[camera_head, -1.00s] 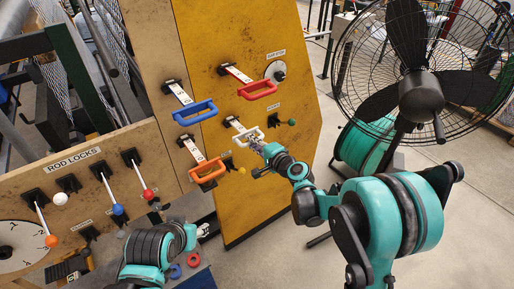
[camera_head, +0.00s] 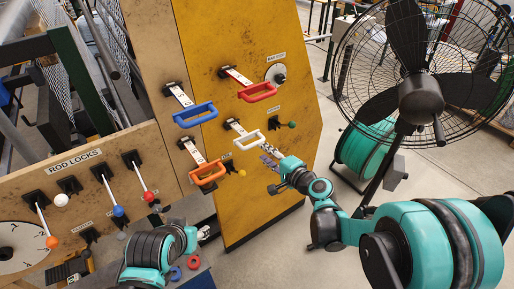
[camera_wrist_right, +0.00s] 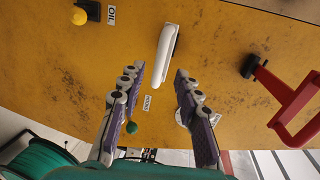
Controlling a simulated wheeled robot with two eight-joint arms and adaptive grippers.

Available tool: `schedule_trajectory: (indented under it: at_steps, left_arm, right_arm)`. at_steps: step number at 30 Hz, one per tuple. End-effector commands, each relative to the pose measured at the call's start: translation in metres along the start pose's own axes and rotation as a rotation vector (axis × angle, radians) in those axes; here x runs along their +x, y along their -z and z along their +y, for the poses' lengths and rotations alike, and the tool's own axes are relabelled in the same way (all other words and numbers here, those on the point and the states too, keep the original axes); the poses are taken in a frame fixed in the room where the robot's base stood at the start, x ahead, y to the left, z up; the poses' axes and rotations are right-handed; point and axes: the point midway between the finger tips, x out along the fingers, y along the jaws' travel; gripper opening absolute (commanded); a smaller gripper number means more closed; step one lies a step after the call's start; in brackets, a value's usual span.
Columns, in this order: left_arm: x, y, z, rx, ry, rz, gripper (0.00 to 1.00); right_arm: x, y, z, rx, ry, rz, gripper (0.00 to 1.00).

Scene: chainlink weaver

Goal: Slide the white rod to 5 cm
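The white rod's handle (camera_head: 249,141) stands out from the yellow panel at the end of a scaled strip (camera_head: 237,127); the scale is too small to read. In the right wrist view the white handle (camera_wrist_right: 166,52) lies ahead of and between the fingertips, not touching either. My right gripper (camera_head: 268,158) is open and empty, just right of and below the handle; its two purple-grey fingers also show spread in the right wrist view (camera_wrist_right: 155,72). My left gripper (camera_head: 204,233) is low at left, small and partly hidden; its fingers are unclear.
Blue (camera_head: 195,115), red (camera_head: 258,92) and orange (camera_head: 208,174) handles surround the white one. A green knob (camera_head: 292,125) and yellow knob (camera_head: 242,173) are close. The ROD LOCKS levers (camera_head: 108,190) are at left. A large fan (camera_head: 420,97) stands at right.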

Motion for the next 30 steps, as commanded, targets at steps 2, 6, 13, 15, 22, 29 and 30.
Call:
schedule_trajectory:
  at_steps: [2, 6, 13, 15, 22, 29, 30]
  left_arm:
    - [0.000, 0.000, 0.000, 0.000, 0.000, 0.000, 0.47]
    - [0.000, 0.000, 0.000, 0.000, 0.000, 0.000, 0.47]
    - [0.000, 0.000, 0.000, 0.000, 0.000, 0.000, 0.47]
    - [0.000, 0.000, 0.000, 0.000, 0.000, 0.000, 0.47]
    - [0.000, 0.000, 0.000, 0.000, 0.000, 0.000, 0.47]
    - [0.003, -0.002, 0.000, 0.000, 0.000, 0.000, 0.47]
    - [0.005, -0.004, 0.000, 0.000, 0.000, 0.000, 0.47]
  right_arm:
    - [-0.016, 0.000, 0.000, 0.000, 0.001, 0.003, 0.33]
    - [-0.035, 0.001, 0.000, 0.001, 0.000, 0.002, 0.33]
    - [-0.044, 0.000, 0.000, -0.001, 0.000, -0.001, 0.33]
    - [-0.044, 0.000, 0.000, -0.001, 0.000, -0.001, 0.33]
    - [-0.044, 0.000, 0.000, 0.000, 0.000, 0.000, 0.33]
    - [-0.050, -0.005, 0.004, -0.053, -0.034, -0.003, 0.33]
    - [-0.055, -0.008, 0.006, -0.090, -0.059, -0.005, 0.33]
